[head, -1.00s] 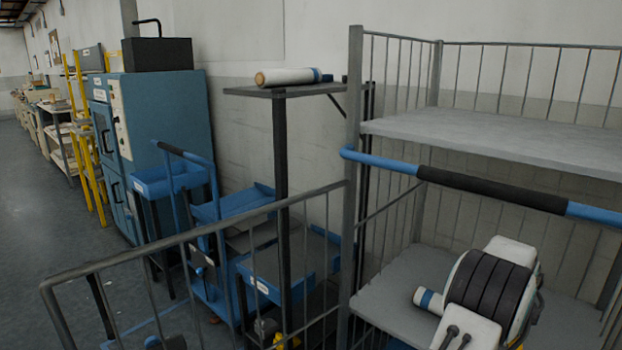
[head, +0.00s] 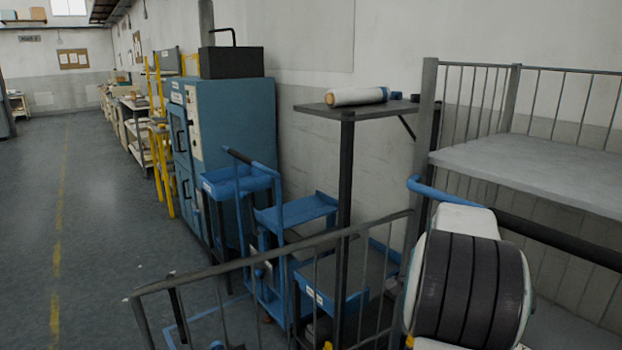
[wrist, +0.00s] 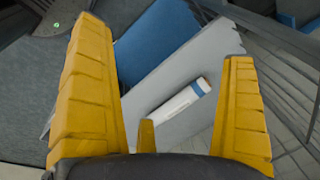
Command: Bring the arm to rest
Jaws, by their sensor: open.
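My gripper (wrist: 163,42) shows in the wrist view with its two yellow fingers wide apart. A white roll with a blue band (wrist: 182,105) lies on a pale grey surface (wrist: 213,45) beyond the fingers. It appears between them in the picture but is not gripped, and I see nothing held. In the head view, my arm (head: 470,290) stands at the lower right, in front of the wire-sided cart; the gripper itself is not clear there.
Another white roll (head: 357,96) lies on a small high shelf (head: 330,110). The cart's upper deck (head: 540,170) and wire rail (head: 270,245) are close to my arm. Blue trolleys (head: 300,215) and a blue cabinet (head: 235,130) stand beyond. Open floor (head: 100,200) lies left.

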